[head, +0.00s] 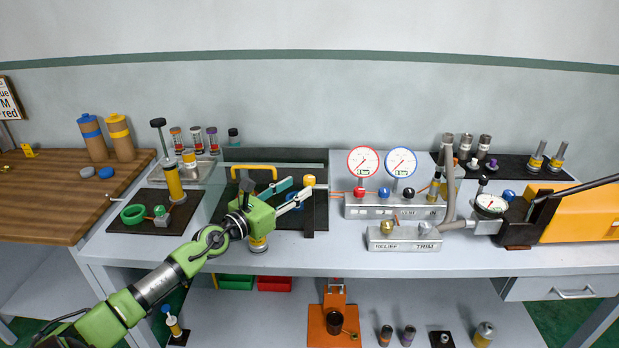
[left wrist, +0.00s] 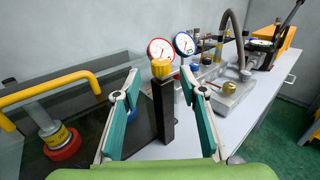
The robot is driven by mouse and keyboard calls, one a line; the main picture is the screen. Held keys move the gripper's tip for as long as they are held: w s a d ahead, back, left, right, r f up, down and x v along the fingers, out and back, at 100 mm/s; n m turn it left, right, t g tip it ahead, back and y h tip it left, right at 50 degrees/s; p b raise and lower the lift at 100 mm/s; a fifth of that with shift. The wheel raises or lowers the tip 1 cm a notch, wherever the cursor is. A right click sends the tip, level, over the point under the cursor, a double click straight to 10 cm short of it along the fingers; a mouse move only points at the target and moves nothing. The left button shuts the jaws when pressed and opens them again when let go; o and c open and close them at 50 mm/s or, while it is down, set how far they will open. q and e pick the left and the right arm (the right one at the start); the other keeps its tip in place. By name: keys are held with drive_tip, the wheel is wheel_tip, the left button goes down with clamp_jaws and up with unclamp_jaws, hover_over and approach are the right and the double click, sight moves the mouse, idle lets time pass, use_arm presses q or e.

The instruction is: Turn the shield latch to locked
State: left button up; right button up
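The shield latch has a yellow knob (head: 309,180) on a black post, right of the clear shield (head: 285,156). The knob shows in the left wrist view (left wrist: 160,68) between my finger lines. The shield has a yellow handle (head: 253,167), which also shows at the left of the left wrist view (left wrist: 48,88). My left gripper (head: 301,186) is open, its two teal fingers pointing at the knob. It is close to the knob, but I cannot tell whether the fingertips reach around it. Whether the latch is turned to locked is not readable. My right gripper is not in view.
Right of the latch stands a grey manifold (head: 400,207) with a red and a blue gauge. A relief and trim block (head: 404,240) stands in front of it. A red-collared part (left wrist: 62,146) sits behind the shield. The bench front right of my arm is clear.

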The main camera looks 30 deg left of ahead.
sight(305, 182)
use_arm(q)
drive_tip(key=shift+w+d, duration=0.25)
drive_tip(key=shift+w, duration=1.35)
drive_tip(key=shift+w+d, duration=0.2)
drive_tip(key=shift+w, duration=1.4)
drive_tip(key=shift+c, duration=0.3)
clamp_jaws()
